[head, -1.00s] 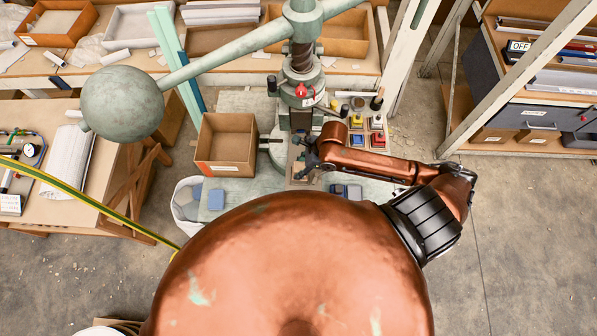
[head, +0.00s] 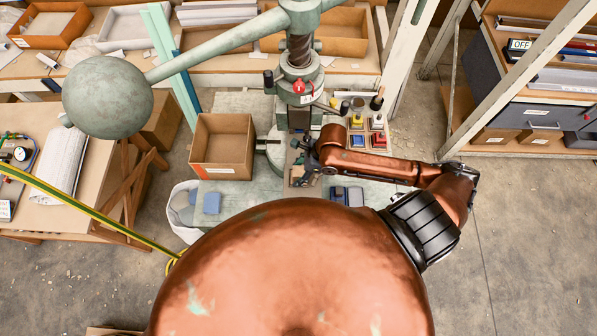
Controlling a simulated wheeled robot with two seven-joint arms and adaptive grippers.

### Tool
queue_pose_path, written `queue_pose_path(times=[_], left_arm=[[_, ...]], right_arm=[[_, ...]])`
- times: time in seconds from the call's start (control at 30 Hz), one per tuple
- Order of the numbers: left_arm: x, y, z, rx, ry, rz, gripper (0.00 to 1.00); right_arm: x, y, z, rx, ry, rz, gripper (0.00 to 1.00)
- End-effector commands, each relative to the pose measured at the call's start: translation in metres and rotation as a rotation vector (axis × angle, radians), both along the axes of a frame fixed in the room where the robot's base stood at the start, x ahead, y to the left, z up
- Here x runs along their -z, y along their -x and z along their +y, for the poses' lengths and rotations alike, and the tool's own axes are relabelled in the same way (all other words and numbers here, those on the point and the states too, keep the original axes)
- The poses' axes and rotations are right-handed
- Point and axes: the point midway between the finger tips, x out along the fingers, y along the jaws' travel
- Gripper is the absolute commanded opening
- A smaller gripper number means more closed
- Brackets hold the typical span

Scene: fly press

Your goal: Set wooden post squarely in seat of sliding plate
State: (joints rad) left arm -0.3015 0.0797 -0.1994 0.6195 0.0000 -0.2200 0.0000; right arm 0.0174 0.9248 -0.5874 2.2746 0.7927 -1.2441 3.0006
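The fly press (head: 301,75) stands in the middle of the head view. The sliding plate (head: 296,176) appears as a small brownish patch under the press screw, partly covered by my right gripper. My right gripper (head: 303,180) reaches in from the right, low over the front of the press. Its dark fingers are small, and I cannot tell how far apart they are. I cannot make out the wooden post or the seat; they are too small or hidden by the gripper. My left gripper is not in view.
Blue blocks (head: 347,196) lie right of the gripper. The press's ball weight (head: 108,97) hangs at upper left.

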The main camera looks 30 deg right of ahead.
Motion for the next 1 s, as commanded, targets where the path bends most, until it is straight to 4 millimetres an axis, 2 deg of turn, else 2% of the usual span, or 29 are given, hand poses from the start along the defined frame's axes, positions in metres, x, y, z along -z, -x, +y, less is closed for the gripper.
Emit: queue_pose_path(times=[0.27,0.37,0.8,1.0], left_arm=[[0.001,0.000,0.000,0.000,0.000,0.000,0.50],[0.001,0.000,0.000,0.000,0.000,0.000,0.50],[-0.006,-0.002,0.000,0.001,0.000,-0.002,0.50],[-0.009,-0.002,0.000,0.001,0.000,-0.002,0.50]], right_arm=[[-0.001,0.000,0.000,-0.001,0.001,-0.001,0.49],[-0.007,0.001,-0.002,0.000,0.000,-0.001,0.49],[-0.087,0.018,-0.030,-0.001,0.001,-0.001,0.49],[-0.108,0.023,-0.037,0.001,0.000,0.000,0.49]])
